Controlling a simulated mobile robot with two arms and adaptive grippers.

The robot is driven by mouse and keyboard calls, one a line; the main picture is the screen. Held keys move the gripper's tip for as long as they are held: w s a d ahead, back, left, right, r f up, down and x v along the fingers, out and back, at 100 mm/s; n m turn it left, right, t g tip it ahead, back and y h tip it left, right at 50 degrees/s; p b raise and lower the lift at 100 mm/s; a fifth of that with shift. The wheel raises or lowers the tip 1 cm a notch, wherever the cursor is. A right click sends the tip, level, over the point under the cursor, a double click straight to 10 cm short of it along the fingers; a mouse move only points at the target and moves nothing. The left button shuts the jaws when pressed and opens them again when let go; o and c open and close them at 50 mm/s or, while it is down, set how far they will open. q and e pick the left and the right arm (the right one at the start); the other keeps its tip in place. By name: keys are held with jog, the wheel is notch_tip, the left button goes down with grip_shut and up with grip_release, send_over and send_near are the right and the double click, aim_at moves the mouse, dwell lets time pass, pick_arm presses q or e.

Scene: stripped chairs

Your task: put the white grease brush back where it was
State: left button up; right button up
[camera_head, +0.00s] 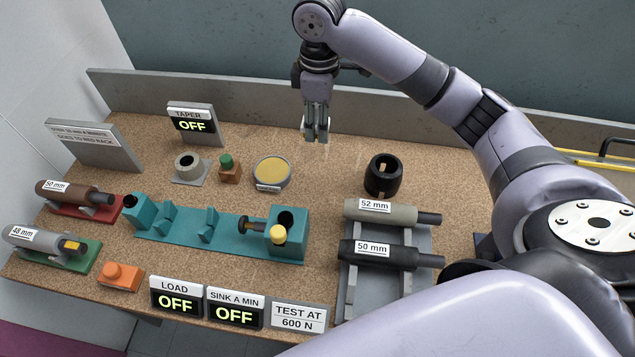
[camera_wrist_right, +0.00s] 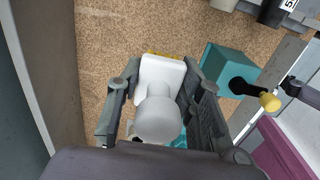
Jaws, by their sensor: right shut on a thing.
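The white grease brush (camera_wrist_right: 158,100) is in my right gripper in the wrist view. It has a rounded white handle and a flat white head with a yellowish edge at its far end. My right gripper (camera_head: 316,132) is shut on it, fingers pointing down, above the back middle of the bench. In the head view the fingers hide most of the brush. A round tin of yellow grease (camera_head: 272,171) stands on the bench, left of and nearer than the gripper. My left gripper is in neither view.
A black hollow cylinder (camera_head: 383,178) stands to the right. A small green-topped brown block (camera_head: 230,168) and a grey ring (camera_head: 189,167) are left of the tin. A teal fixture (camera_head: 235,235) lies in front. Cork surface (camera_head: 330,190) is clear between tin and cylinder.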

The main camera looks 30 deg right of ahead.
aim_at(319, 186)
notch_tip(319, 186, down, 19)
jog(key=shift+f+p, duration=0.1)
jog(key=shift+p, duration=0.65)
jog(key=shift+f, duration=0.1)
jog(key=o, duration=1)
notch_tip(319, 186, up, 12)
jog(key=shift+r+b, duration=0.15)
jog(key=shift+b, duration=0.6)
